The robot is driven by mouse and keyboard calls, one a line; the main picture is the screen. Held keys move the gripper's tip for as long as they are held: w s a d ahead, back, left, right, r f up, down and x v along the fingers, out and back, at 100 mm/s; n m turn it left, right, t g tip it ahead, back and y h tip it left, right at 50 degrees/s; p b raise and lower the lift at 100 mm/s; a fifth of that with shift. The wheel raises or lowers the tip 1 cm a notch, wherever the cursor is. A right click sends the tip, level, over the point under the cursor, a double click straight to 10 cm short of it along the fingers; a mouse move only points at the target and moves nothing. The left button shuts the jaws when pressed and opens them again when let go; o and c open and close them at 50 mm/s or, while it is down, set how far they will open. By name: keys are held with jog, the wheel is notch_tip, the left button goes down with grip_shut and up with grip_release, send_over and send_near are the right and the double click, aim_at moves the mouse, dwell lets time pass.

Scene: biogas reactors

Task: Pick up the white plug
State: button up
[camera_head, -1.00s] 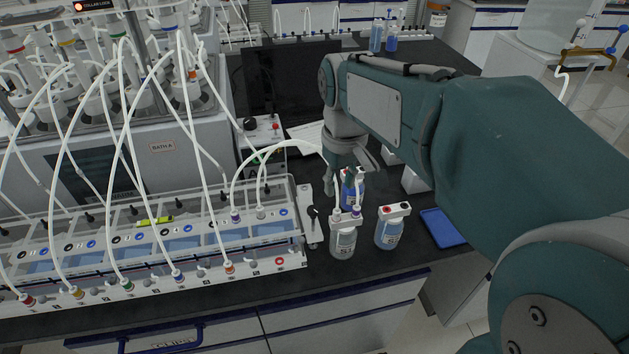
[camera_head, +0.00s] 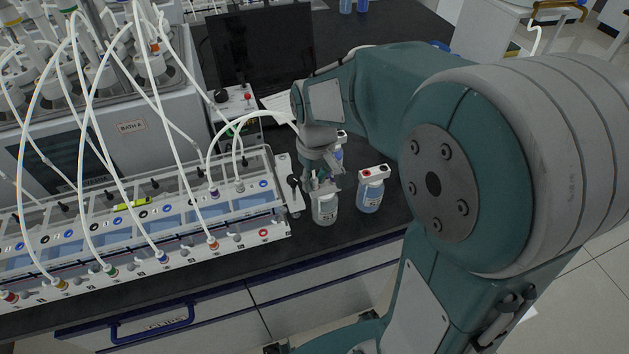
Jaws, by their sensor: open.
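My gripper (camera_head: 320,184) points down, open, right above the cap of a small clear bottle (camera_head: 325,210) that stands on the dark bench. The bottle's top and any plug in it are largely hidden by the fingers, so I cannot tell whether they touch. A white-looking plug (camera_head: 239,186) on a white tube sits in the right end of the clear-lidded unit (camera_head: 282,192), left of my gripper. A purple-ringed plug (camera_head: 214,192) stands beside it. I cannot tell for sure which plug is the white one.
A second bottle (camera_head: 371,190) with a white cap block stands close right of the gripper. White tubes arch over the unit. A control box (camera_head: 236,101) and dark screen (camera_head: 256,45) stand behind. The bench's front edge (camera_head: 300,258) is near.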

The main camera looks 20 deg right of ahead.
jog(key=shift+d+f, duration=0.1)
jog(key=shift+d, duration=0.2)
jog(key=shift+c, duration=2.1)
jog(key=shift+a, duration=0.35)
jog(key=shift+c, duration=0.7)
jog(key=shift+d, duration=0.15)
